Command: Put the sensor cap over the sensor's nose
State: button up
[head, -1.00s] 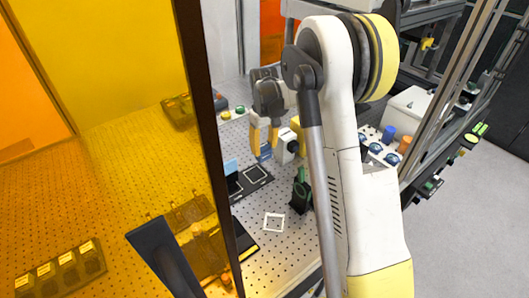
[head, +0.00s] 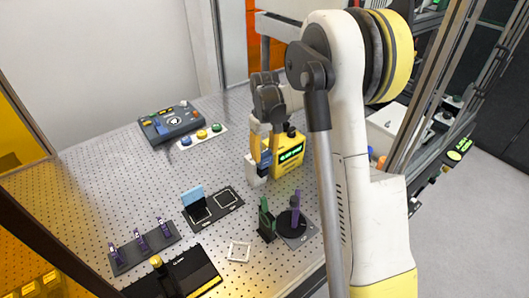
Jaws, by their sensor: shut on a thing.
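My gripper (head: 263,157) points down at the middle right of the table. Its yellow fingers are shut on a small dark blue piece (head: 265,160), which looks like the sensor cap, though the fingers partly cover it. A white block (head: 252,170) shows just left of and below the fingertips, partly hidden by them; it may be part of the sensor. I cannot make out the sensor's nose, nor whether the blue piece touches the block. A yellow unit (head: 287,152) with a lit green display stands close on the right of the fingers.
A black plate (head: 225,210) with a light blue upright piece (head: 193,195) lies nearer. A green holder (head: 266,220), a purple piece on a round black stand (head: 294,218) and a white square frame (head: 239,252) are at the front.

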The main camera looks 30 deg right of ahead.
aim_at(264, 164)
jog(key=shift+a+f+b, duration=0.2)
jog(key=shift+f+b, duration=0.1)
jog(key=shift+f, duration=0.25)
jog(key=shift+d+f+b, duration=0.1)
jog(key=shift+f+b, duration=0.9)
jog(key=shift+f, duration=1)
jog(key=shift+f+b, duration=0.4)
jog(key=o, duration=1.1)
jog(key=shift+c, duration=0.2)
jog(key=shift+r, duration=0.15)
jog(key=shift+r+p, duration=1.85)
jog(key=shift+r, duration=1.55)
